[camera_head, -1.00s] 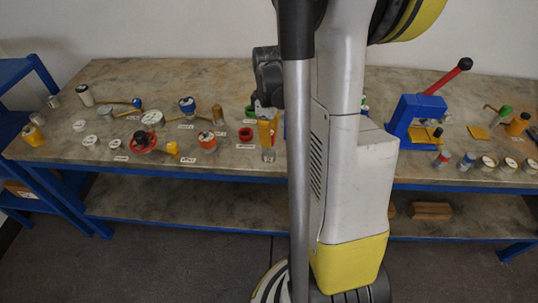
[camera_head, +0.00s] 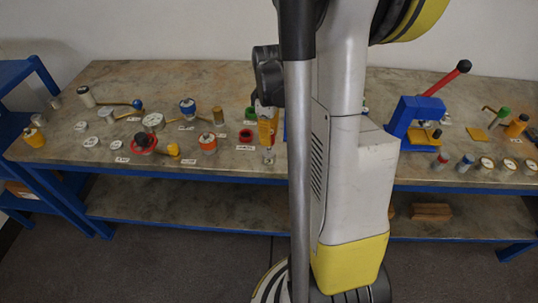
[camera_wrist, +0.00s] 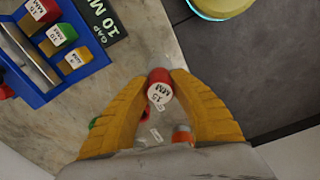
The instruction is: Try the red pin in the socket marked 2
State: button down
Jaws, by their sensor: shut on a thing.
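My gripper (camera_wrist: 160,76) is shut on a red pin (camera_wrist: 160,93) in the wrist view. The pin's white end face reads "15 MM", and a grey part shows beyond it between the yellow fingertips. In the head view my gripper (camera_head: 267,132) is at the bench's front edge, left of my column, with a small pale end below the fingers. I cannot make out a socket marked 2; the bench labels are too small to read in the head view, and my arm and column hide the middle of the bench.
In the wrist view, a blue holder (camera_wrist: 43,97) carries red, green and orange labelled pieces beside a dark "GAP 10" plate (camera_wrist: 101,20). Several jars and knobs crowd the bench's left half.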

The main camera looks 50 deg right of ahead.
jog(key=shift+r, duration=0.2)
jog(key=shift+r+p, duration=2.3)
jog(key=shift+r, duration=0.65)
